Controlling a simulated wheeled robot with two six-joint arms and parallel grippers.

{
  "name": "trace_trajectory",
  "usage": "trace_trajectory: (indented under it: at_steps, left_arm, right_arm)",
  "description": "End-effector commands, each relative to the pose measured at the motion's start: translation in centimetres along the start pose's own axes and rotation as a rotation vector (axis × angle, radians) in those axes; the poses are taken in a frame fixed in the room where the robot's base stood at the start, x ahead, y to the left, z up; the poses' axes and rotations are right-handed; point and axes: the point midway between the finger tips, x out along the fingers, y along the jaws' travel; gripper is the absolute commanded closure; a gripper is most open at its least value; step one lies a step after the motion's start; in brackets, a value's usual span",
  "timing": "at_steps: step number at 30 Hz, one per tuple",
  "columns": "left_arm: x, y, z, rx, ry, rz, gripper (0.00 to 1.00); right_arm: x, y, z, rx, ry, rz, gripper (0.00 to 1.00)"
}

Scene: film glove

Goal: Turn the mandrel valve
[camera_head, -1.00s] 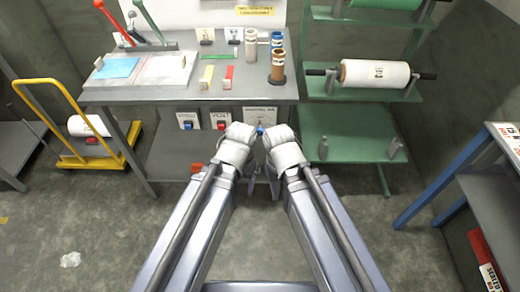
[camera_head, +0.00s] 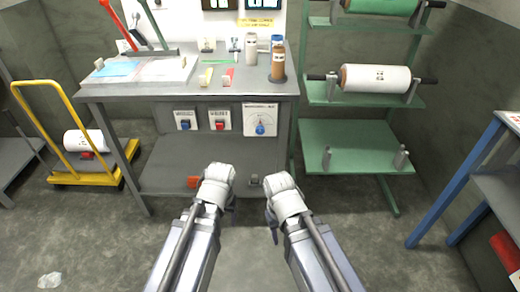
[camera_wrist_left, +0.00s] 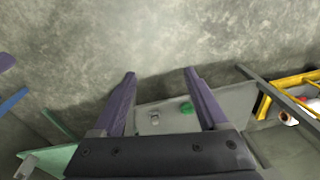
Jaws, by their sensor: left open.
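The mandrel valve (camera_head: 260,126) is a round blue knob on a white square plate on the bench front, under the right part of the top. It shows unobstructed in the head view. My left gripper (camera_wrist_left: 160,73) is open and empty in the left wrist view, its two purple fingers apart over the floor. In the head view my left wrist is below and left of the valve, apart from it. My right gripper (camera_head: 270,217) is below the valve and mostly hidden behind its own wrist; its jaws cannot be made out.
A blue switch (camera_head: 185,124) and a red switch (camera_head: 220,124) sit on plates left of the valve. A green roll rack (camera_head: 345,133) stands right. A yellow cart (camera_head: 62,178) stands left.

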Motion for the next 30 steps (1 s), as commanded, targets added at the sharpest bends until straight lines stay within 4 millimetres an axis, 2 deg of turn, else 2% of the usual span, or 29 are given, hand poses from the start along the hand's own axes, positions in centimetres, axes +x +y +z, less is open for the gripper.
trace_trajectory:
  at_steps: [1,3,8,11,12,14,17,20,24,27,30]
  left_arm:
    - [3.7,-0.5,-0.6,-0.029,0.021,-0.016,0.24]
    - [5.9,-1.5,-1.5,-0.07,0.058,-0.045,0.24]
    - [10.2,-4.3,-4.8,-0.179,0.19,-0.149,0.24]
    - [11.7,-6.5,-8.6,-0.258,0.349,-0.252,0.24]
    - [11.4,-7.3,-10.7,-0.286,0.441,-0.299,0.24]
    - [10.0,-7.8,-13.5,-0.31,0.576,-0.352,0.24]
    - [6.7,-7.3,-18.1,-0.314,0.81,-0.4,0.24]
    - [2.8,-4.9,-22.4,-0.27,1.039,-0.395,0.24]
    - [-2.0,0.3,-26.4,-0.157,1.29,-0.319,0.24]
    - [-4.1,3.9,-27.9,-0.076,1.394,-0.254,0.24]
    - [-5.2,6.4,-28.6,-0.015,1.449,-0.204,0.24]
  right_arm:
    - [3.6,-0.3,-0.2,-0.001,0.0,0.001,0.5]
    - [5.8,-0.6,-0.4,-0.001,0.001,0.001,0.5]
    - [10.5,-1.0,-0.6,-0.003,0.001,0.002,0.5]
    - [13.3,-1.3,-0.8,-0.003,0.001,0.003,0.5]
    - [14.1,-1.3,-0.8,-0.004,0.001,0.003,0.5]
    - [14.4,-1.4,-0.9,-0.004,0.001,0.004,0.5]
    - [14.7,-1.4,-0.9,-0.004,0.001,0.004,0.5]
    - [14.8,-1.4,-0.9,-0.004,0.001,0.004,0.5]
    - [14.8,-1.4,-0.9,-0.004,0.001,0.004,0.5]
    - [14.7,-1.4,-0.9,-0.004,0.001,0.004,0.5]
    - [14.7,-1.4,-0.9,-0.004,0.001,0.004,0.5]
